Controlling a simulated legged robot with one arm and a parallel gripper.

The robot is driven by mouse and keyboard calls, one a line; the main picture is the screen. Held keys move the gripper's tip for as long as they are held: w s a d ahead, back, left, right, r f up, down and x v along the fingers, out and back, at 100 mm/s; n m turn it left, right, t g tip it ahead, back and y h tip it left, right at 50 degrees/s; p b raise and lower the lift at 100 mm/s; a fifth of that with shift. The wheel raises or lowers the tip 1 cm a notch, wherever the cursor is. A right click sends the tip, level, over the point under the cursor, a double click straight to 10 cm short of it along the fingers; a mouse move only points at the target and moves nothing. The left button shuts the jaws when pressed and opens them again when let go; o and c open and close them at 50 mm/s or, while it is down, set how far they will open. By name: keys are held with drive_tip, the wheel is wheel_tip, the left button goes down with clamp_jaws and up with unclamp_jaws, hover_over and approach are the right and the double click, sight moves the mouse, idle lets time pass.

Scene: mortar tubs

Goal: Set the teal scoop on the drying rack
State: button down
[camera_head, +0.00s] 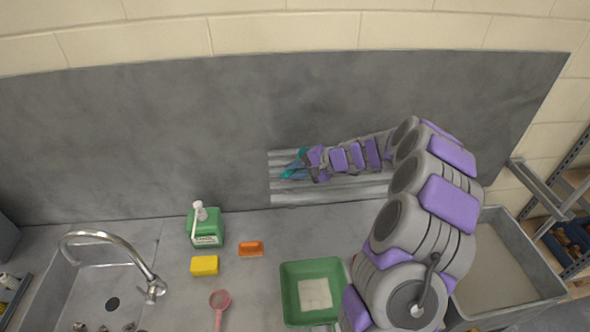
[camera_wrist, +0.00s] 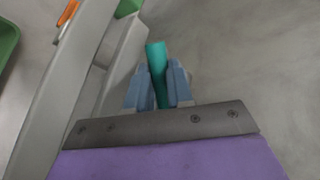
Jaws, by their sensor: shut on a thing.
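The teal scoop (camera_head: 301,153) is in my gripper (camera_head: 293,169) in the head view, small and partly hidden by the fingers. In the wrist view its teal handle (camera_wrist: 156,60) stands between the two blue-grey fingers of my gripper (camera_wrist: 157,84), which are shut on it. The pale slatted drying rack (camera_head: 335,195) is at the back wall, behind my gripper and forearm in the picture. I cannot tell whether the scoop touches it.
On the grey counter are a green bottle (camera_head: 206,232), a yellow sponge (camera_head: 204,266), an orange piece (camera_head: 251,248), a pink scoop (camera_head: 219,301) and a green tub (camera_head: 311,268). A sink with a tap (camera_head: 130,250) is at left. A grey basin (camera_head: 530,250) is at right.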

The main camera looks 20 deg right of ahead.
drive_tip(key=shift+f, duration=0.35)
drive_tip(key=c, duration=1)
unclamp_jaws()
drive_tip(key=shift+o, duration=0.4)
drive_tip(key=shift+f, duration=0.1)
